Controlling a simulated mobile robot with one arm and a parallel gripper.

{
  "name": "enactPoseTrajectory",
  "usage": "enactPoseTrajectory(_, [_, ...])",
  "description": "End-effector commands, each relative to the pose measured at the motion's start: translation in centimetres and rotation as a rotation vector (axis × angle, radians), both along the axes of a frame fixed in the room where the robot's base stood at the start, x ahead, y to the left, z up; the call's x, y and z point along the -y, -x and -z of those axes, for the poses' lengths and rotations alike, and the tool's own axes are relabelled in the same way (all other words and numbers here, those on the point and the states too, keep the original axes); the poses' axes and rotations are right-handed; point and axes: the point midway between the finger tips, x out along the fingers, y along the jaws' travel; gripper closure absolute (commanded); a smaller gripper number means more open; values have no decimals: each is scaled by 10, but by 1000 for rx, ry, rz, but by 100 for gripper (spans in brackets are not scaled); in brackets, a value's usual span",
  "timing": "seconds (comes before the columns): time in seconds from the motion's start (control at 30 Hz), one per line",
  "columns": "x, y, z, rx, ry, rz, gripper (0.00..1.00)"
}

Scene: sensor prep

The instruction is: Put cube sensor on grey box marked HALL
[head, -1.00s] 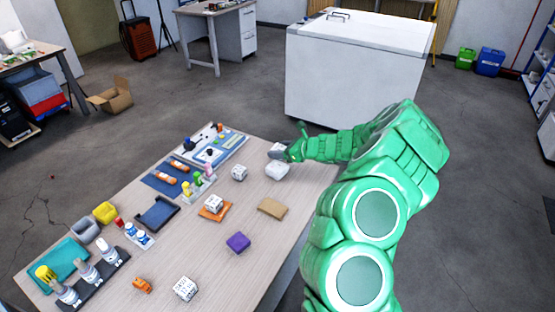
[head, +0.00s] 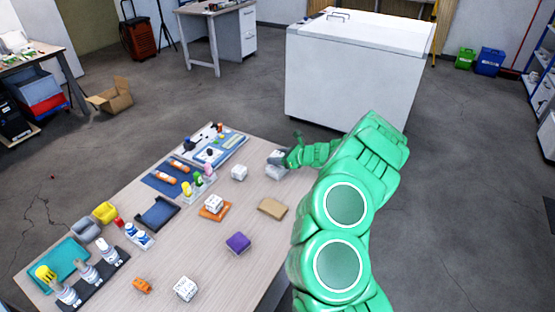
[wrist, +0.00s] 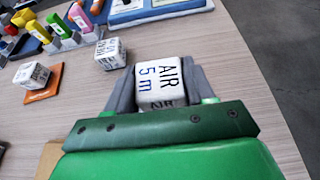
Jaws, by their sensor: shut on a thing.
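My gripper (wrist: 166,90) is shut on a white cube marked "AIR 5 m" (wrist: 158,80) in the wrist view.
Another (head: 213,202) sits on an orange pad, and one more (head: 186,289) is at the near edge. A brown pad (head: 272,208) and purple block (head: 238,243) lie nearer. Bottles and trays fill the left side.

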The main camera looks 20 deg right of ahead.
Motion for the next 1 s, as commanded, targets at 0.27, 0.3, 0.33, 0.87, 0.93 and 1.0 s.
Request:
enactPoseTrajectory(0.27, [0,-1,11,2,0,1,78])
enactPoseTrajectory(0.3, [0,-1,11,2,0,1,78])
enactPoseTrajectory(0.33, [0,-1,10,2,0,1,78])
enactPoseTrajectory(0.87, [0,0,14,2,0,1,22])
enactPoseTrajectory(0.93, [0,0,14,2,0,1,22])
enactPoseTrajectory(1.0, [0,0,13,2,0,1,22])
